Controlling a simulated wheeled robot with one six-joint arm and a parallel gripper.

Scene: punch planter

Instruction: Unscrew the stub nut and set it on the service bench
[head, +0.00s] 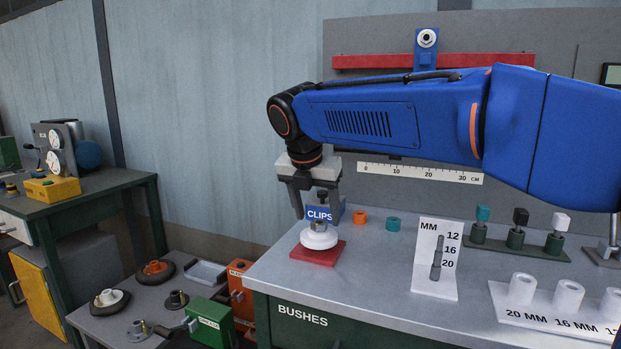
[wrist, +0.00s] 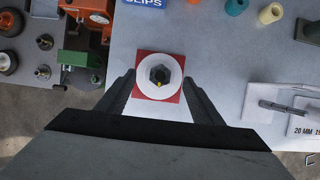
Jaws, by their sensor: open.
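A dark grey hex nut (wrist: 159,75) with a small yellow mark sits at the centre of a white round disc (head: 319,239) on a red square pad (head: 298,254). The pad lies at the left end of the grey bench top (head: 385,295) marked BUSHES. I cannot tell whether this is the stub nut. My gripper (head: 317,214) points down just above the disc, open and empty. In the wrist view its fingers (wrist: 160,83) stand either side of the disc.
A blue CLIPS box (head: 320,213) stands close behind the disc. Bushes, a white MM sign (head: 437,258) and a white bush tray (head: 552,318) lie to the right. A low grey table with several flanged parts (head: 155,268) and a green-framed bench (head: 75,187) stand left.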

